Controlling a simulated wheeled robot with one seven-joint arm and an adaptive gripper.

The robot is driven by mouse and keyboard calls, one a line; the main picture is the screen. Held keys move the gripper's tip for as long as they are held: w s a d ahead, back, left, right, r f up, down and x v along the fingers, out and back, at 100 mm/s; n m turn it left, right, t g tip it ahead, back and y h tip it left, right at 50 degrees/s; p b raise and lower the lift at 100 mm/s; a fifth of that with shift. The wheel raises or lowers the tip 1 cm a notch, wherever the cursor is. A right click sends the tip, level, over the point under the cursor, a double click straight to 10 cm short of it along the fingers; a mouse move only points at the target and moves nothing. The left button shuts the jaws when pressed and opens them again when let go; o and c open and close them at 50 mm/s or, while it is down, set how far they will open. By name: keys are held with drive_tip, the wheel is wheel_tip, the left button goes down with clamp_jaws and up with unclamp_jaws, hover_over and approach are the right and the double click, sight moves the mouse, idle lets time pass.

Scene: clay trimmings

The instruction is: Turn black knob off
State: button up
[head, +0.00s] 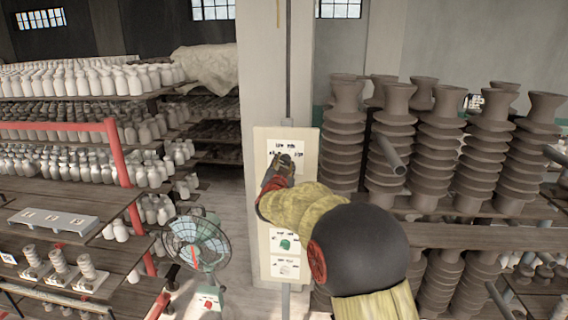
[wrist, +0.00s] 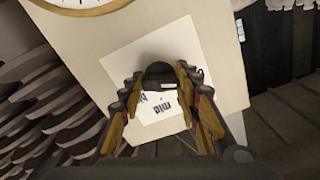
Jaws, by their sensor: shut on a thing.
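The black knob (wrist: 160,73) sits on a white label plate (wrist: 150,50) with dark print, seen in the wrist view. My gripper (wrist: 159,86) is shut on the knob, with one finger on each side of it. In the head view my gripper (head: 283,166) is at the upper part of a cream panel (head: 262,205) on a pale pillar, and it covers most of the black knob there. The print around the knob is tilted and partly hidden in the wrist view, so I cannot read the knob's setting.
Lower on the panel are a green knob (head: 289,243) and a white knob (head: 285,268). A standing fan (head: 196,243) is left of the panel. Shelves of pale bottles (head: 60,82) fill the left. Stacked brown ribbed insulators (head: 435,150) stand close on the right.

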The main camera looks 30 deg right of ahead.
drive_tip(key=shift+f, duration=0.2)
drive_tip(key=o, duration=1.2)
drive_tip(key=shift+r, duration=0.15)
drive_tip(key=shift+c, duration=0.2)
drive_tip(key=shift+s+a, duration=0.1)
drive_tip(key=v, duration=1.1)
drive_tip(key=shift+s+a, duration=0.25)
